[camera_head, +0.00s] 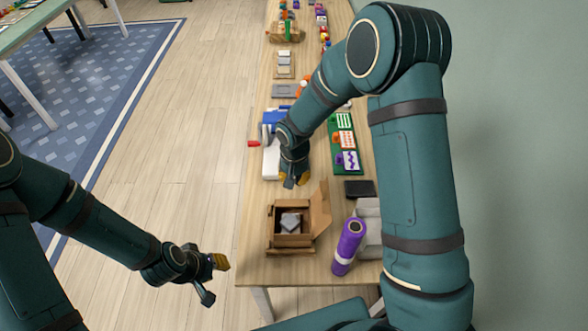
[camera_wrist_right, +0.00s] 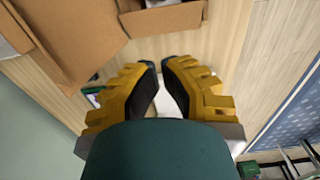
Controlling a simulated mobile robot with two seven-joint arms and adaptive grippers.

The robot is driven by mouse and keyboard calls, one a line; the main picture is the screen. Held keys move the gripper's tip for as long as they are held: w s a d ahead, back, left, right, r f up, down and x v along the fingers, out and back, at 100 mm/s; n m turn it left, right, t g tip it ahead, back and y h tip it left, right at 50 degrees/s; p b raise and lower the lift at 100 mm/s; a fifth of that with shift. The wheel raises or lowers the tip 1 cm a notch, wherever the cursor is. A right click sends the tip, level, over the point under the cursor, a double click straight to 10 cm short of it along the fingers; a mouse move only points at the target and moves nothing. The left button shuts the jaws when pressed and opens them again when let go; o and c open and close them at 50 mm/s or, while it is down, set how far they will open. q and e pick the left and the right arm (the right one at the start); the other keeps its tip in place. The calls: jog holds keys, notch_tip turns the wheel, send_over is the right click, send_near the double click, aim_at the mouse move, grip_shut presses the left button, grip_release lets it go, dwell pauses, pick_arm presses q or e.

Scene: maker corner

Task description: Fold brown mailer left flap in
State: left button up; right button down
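The brown mailer (camera_head: 292,241) sits near the front end of the long table, open at the top, with a grey item (camera_head: 291,222) inside. Its right flap (camera_head: 321,212) stands up and leans outward. I cannot make out the left flap's position clearly. In the right wrist view, brown flaps (camera_wrist_right: 75,35) show at the upper left. My right gripper (camera_head: 291,183) is just behind the mailer, above the table and apart from the box. Its yellow fingers (camera_wrist_right: 161,70) nearly meet at the tips, with nothing visible between. My left gripper (camera_head: 216,280) is open and empty, left of the table.
A black flat item (camera_head: 359,189) and a green board with cards (camera_head: 345,143) lie farther back. A white-and-blue object (camera_head: 270,160) is behind my right gripper. Floor left of the table is clear.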

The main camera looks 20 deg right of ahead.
aim_at(294, 202)
jog(key=f, duration=0.2)
jog(key=s+f, duration=0.1)
jog(key=f, duration=0.2)
jog(key=shift+s+a+f, duration=0.15)
jog(key=shift+s, duration=0.05)
jog(key=shift+s+a+f, duration=0.15)
jog(key=shift+s+f, duration=0.2)
jog(key=shift+f, duration=0.15)
jog(key=shift+w, duration=0.1)
